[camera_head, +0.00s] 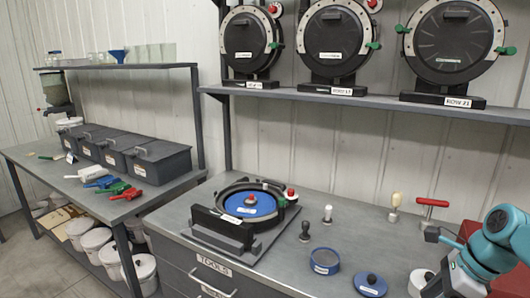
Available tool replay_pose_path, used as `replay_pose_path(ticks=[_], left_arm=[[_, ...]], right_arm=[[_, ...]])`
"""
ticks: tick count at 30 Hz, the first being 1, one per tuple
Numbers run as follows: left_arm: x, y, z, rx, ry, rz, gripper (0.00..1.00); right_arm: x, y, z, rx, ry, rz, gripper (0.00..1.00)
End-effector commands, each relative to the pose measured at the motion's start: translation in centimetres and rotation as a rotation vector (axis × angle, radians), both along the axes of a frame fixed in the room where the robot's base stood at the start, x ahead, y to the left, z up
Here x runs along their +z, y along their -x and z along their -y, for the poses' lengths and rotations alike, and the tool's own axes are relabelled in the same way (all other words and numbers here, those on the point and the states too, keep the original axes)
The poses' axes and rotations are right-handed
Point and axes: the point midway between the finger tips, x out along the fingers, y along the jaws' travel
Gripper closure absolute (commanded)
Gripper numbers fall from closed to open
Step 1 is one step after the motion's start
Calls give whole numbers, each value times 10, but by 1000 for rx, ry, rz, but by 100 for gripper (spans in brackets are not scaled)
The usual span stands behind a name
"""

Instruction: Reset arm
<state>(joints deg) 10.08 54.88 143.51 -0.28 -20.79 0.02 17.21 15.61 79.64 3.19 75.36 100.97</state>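My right arm, teal and grey, comes in at the lower right, over the right end of the grey bench. What seems to be its gripper end (434,237) is small and partly hidden by the arm, so I cannot tell whether it is open or shut. I see nothing clearly held in it. My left arm and gripper are out of view. An opened seed meter (240,208) with a blue disc lies on the bench (330,225), left of my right arm and apart from it.
A blue-rimmed dish (325,261), a blue round lid (370,285), small stamp-like tools (305,231) and a red-handled tool (432,203) stand on the bench. Several seed meters (334,45) stand on the shelf above. Dark bins (158,160) and coloured scoops (126,194) occupy the left table.

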Motion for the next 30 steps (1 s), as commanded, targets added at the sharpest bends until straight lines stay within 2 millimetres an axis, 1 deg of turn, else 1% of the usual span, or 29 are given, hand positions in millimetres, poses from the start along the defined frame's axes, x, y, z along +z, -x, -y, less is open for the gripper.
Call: replay_pose_path(ticks=[1,5,8,11,14,17,18,20,21,23,24,26,27,28,30], left_arm=[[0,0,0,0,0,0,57],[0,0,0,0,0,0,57],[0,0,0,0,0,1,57],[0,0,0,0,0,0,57],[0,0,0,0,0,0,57],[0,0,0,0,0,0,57],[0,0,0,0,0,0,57],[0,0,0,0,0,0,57],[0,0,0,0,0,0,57],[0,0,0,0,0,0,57],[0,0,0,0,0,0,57],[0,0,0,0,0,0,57],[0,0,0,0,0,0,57],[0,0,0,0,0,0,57],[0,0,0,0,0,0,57]], right_arm=[[-14,-3,-7,19,-11,-32,49],[-46,-1,-26,63,-38,-114,49],[-73,5,-42,100,-59,-185,49],[-106,12,-60,138,-77,-250,49],[-144,24,-82,197,-91,-304,49],[-192,43,-110,301,-106,-341,49],[-216,55,-123,362,-113,-346,49],[-254,79,-145,479,-125,-341,49],[-277,98,-160,570,-133,-324,49],[-311,130,-182,721,-144,-277,49],[-331,155,-195,838,-153,-231,49],[-354,190,-212,1023,-155,-131,49],[-364,208,-219,1141,-146,-51,49],[-370,218,-223,1225,-133,14,49],[-376,229,-227,1403,-77,174,49]])
